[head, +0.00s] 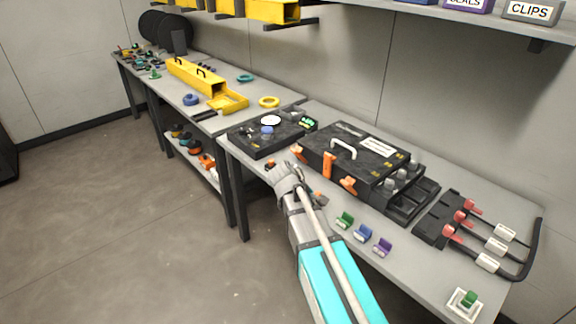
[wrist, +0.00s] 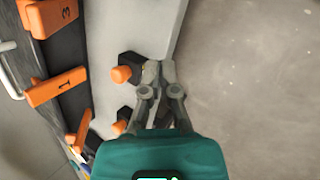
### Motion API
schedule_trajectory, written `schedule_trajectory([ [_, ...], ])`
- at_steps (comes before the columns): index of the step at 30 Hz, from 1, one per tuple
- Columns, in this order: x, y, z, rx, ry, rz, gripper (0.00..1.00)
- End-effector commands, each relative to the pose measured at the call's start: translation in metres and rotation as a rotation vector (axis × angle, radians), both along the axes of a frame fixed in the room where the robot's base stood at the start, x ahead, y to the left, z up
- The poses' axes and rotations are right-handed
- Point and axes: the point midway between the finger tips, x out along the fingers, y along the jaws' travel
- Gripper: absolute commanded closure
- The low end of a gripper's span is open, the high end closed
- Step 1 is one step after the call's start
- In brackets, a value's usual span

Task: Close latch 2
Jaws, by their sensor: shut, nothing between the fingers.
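A black case stands on the bench with three orange latches on its front edge. My gripper (head: 277,173) is shut and empty in front of the case's left end. In the wrist view its fingertips (wrist: 157,70) are together, apart from the latches.
Small black blocks with orange knobs (wrist: 122,74) sit along the bench edge, one close beside my fingertips. A black device (head: 265,135) stands left of the case. Green, blue and purple clips (head: 363,233) lie right of my arm. Open floor lies in front of the bench.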

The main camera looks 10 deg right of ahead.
Motion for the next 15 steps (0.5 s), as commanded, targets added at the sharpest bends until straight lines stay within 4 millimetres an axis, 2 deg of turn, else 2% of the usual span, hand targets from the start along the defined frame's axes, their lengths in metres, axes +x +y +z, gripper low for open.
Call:
schedule_trajectory([
  [1, 0.016, 0.006, -0.010, -0.049, 0.013, 0.057, 1.00],
  [3, 0.032, 0.011, -0.013, -0.125, 0.037, 0.135, 1.00],
  [10, 0.082, 0.036, -0.017, -0.384, 0.129, 0.378, 1.00],
  [15, 0.117, 0.062, -0.017, -0.586, 0.215, 0.538, 1.00],
])
